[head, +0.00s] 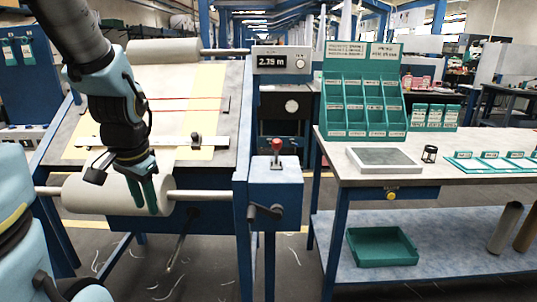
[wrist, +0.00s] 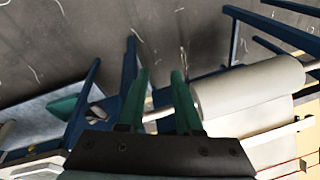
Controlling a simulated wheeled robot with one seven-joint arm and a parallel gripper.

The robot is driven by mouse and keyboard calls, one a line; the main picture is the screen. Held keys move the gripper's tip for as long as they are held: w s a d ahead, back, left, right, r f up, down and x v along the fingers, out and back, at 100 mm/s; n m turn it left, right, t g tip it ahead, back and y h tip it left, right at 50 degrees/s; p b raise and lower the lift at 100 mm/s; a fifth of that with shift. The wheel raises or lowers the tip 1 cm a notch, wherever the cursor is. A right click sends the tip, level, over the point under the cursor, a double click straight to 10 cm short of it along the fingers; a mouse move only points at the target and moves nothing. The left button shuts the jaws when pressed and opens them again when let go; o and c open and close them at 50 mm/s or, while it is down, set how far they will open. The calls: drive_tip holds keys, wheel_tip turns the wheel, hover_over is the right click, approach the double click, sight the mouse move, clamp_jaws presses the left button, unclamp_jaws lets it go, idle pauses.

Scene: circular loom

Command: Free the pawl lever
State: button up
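A red-knobbed lever (head: 276,148) stands upright on top of a blue box (head: 276,186) at the loom's right side. A dark crank-like handle (head: 265,212) is on the box's front. I cannot tell which of them is the pawl lever. My gripper (head: 144,208) points downward in front of the lower white roll (head: 90,195), left of the blue box. In the wrist view its two green fingers (wrist: 160,72) are apart with nothing held between them. The roll (wrist: 250,92) and its metal shaft (wrist: 157,113) lie close by in that view; contact is not clear.
A slanted loom panel (head: 215,110) with a metal bar is behind my arm. A thin rod (head: 178,250) hangs below the roll. A workbench (head: 420,180) at right bears a green bin rack (head: 362,90) and grey tray (head: 384,160). A green tray (head: 382,246) sits on its lower shelf.

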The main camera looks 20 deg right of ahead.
drive_tip(key=w+d+m+b, duration=0.1)
drive_tip(key=d+m, duration=0.1)
drive_tip(key=m, duration=0.1)
drive_tip(key=w+d+m+t, duration=0.1)
drive_tip(key=d+m, duration=0.2)
drive_tip(key=m, duration=0.1)
drive_tip(key=w+d+m+b, duration=0.1)
drive_tip(key=d+m, duration=0.2)
drive_tip(key=m, duration=0.1)
drive_tip(key=shift+w+d+r+t+b, duration=0.25)
drive_tip(key=shift+w+t+b, duration=0.05)
drive_tip(key=shift+t+b, duration=0.1)
drive_tip(key=c, duration=0.4)
drive_tip(key=d+m, duration=0.2)
drive_tip(key=d+m+b, duration=0.1)
drive_tip(key=m, duration=0.1)
drive_tip(key=w+d+r+m+h, duration=0.1)
drive_tip(key=d+m, duration=0.1)
drive_tip(key=shift+d+m+t, duration=0.3)
drive_tip(key=shift+d+t, duration=0.05)
drive_tip(key=shift+t, duration=0.05)
clamp_jaws()
drive_tip(key=s+d+r+m+t+h+b, duration=0.1)
drive_tip(key=d+r+m+b, duration=0.1)
drive_tip(key=d+m, duration=0.6)
drive_tip(key=s+d+r+m+t+h+b, duration=0.1)
drive_tip(key=d+r+m+h+b, duration=0.1)
drive_tip(key=d+m, duration=0.6)
drive_tip(key=shift+s+r+m, duration=0.3)
drive_tip(key=shift+r, duration=0.25)
